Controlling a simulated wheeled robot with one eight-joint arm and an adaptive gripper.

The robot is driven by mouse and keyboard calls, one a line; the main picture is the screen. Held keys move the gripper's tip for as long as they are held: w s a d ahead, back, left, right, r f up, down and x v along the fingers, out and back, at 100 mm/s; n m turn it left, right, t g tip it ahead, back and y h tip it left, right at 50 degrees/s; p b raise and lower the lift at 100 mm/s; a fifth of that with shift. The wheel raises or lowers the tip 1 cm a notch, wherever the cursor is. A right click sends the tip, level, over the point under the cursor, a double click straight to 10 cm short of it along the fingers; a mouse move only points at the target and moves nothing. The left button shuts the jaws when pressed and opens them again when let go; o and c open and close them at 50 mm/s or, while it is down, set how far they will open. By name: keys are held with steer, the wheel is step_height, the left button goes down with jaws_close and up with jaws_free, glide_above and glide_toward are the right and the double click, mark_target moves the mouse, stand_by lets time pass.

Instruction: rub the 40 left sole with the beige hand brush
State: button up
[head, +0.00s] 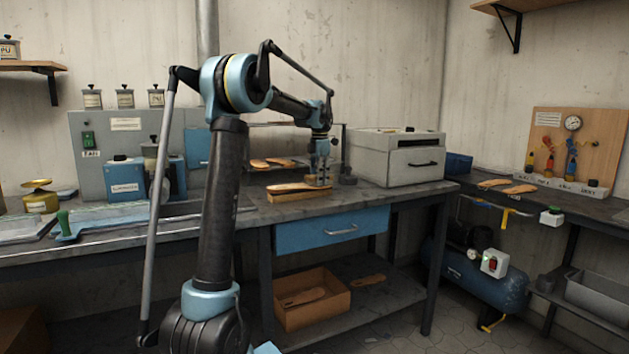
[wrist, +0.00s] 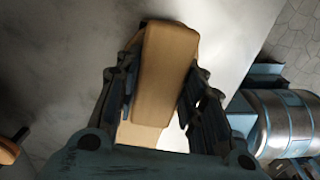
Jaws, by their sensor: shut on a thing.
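My gripper (wrist: 158,112) is shut on the beige hand brush (wrist: 165,75), a tan block between its fingers in the wrist view. In the head view my gripper (head: 320,176) points down over the bench, at the right end of a tan sole (head: 285,188). That sole lies on a wooden block (head: 290,197). I cannot read a size or side on it, and my gripper hides its right end. I cannot tell whether the brush touches the sole.
More soles (head: 268,162) lie behind on the bench. A grey box (head: 400,158) stands to the right, and a blue machine (head: 135,180) to the left. An open carton (head: 313,299) with a sole is on the lower shelf. Two soles (head: 507,187) lie on the right bench.

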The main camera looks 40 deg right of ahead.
steer(key=shift+s+d+f, duration=0.1)
steer(key=shift+s+d, duration=0.05)
steer(key=shift+d, duration=0.35)
steer(key=shift+s+d, duration=0.15)
steer(key=shift+d, duration=0.35)
steer(key=shift+d, duration=0.1)
steer(key=shift+s+d, duration=0.25)
steer(key=shift+d, duration=0.6)
steer(key=shift+r, duration=3.55)
